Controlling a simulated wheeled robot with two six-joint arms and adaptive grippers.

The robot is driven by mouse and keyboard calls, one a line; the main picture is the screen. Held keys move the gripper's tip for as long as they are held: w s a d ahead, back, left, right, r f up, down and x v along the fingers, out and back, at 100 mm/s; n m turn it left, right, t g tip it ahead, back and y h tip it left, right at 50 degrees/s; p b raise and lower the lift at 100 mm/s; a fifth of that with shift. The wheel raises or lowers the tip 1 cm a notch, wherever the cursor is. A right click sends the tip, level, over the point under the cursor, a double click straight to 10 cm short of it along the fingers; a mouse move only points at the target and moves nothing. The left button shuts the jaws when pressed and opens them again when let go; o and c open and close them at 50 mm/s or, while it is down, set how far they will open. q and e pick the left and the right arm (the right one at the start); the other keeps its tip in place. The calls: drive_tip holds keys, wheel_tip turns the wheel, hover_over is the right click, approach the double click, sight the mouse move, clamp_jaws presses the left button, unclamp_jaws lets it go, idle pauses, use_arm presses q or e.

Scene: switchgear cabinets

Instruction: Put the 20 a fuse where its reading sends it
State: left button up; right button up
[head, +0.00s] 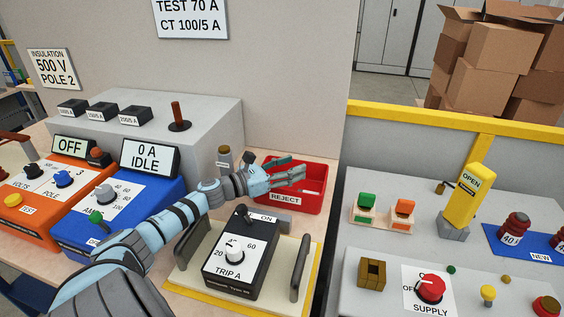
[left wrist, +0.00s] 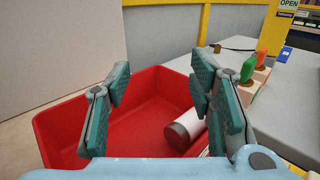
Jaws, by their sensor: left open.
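My left gripper (head: 290,174) is open above the red bin (head: 313,202) labelled REJECT. The bin fills the middle of the left wrist view (left wrist: 60,130), below my spread fingers (left wrist: 160,85). Dark red parts marked 40 (head: 512,230) stand on a blue mat (head: 540,244) labelled NEW. My right gripper is out of view.
The TRIP A box (head: 236,255) with ON sign stands in front of the bin. An orange tester reading OFF (head: 35,205) and a blue one reading 0 A IDLE (head: 145,190) stand left. A yellow OPEN post (head: 467,195) and SUPPLY switch (head: 430,288) are on the right bench.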

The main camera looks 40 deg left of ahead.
use_arm(q)
drive_tip(key=r+p+v, duration=0.1)
drive_tip(key=p+v, duration=0.3)
drive_tip(key=v, duration=0.3)
drive_tip(key=shift+s, duration=0.25)
drive_tip(key=shift+a+r, duration=0.1)
